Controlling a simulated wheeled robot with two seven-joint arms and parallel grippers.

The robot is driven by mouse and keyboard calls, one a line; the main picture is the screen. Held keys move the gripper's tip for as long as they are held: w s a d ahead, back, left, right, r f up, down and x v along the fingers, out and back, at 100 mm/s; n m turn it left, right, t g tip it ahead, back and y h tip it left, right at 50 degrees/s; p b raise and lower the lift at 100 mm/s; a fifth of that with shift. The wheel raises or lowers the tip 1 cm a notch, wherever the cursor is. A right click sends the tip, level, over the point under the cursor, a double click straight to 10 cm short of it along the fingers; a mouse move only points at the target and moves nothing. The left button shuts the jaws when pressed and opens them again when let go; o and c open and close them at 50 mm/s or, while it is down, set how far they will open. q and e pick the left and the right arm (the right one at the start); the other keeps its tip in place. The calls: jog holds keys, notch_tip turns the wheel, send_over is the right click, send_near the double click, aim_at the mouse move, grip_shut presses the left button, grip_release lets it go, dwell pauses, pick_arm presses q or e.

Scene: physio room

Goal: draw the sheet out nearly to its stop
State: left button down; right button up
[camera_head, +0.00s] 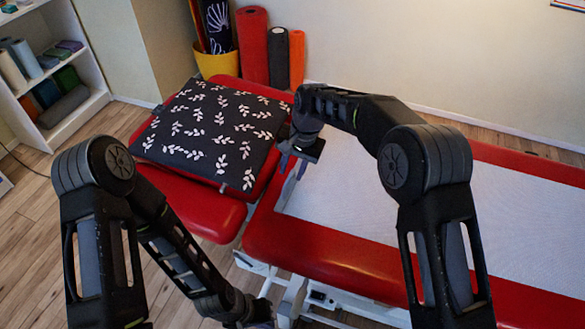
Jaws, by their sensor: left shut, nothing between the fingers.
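A white sheet (345,198) lies flat along the red treatment table (320,255). Its left end is close to the gap before the head section. My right gripper (293,165) points down over that left end, near the far side. Its two fingers show apart, with nothing visible between them; whether the tips touch the sheet is unclear. My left gripper (264,312) is low, beside the near side of the table by its white frame, away from the sheet. It is shut and empty. My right arm hides part of the sheet.
A dark leaf-patterned cushion (212,132) lies on the red head section (205,210). Behind stand a yellow bin (217,65) and several rolls, one red (252,45). A white shelf (92,75) is at the left.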

notch_tip(320, 180, up, 8)
jog(key=d, duration=0.1)
jog(key=shift+s+d+f+b, duration=0.2)
jog(key=shift+s+b, duration=0.05)
jog(key=shift+b, duration=0.05)
dwell(0.3)
dwell(0.3)
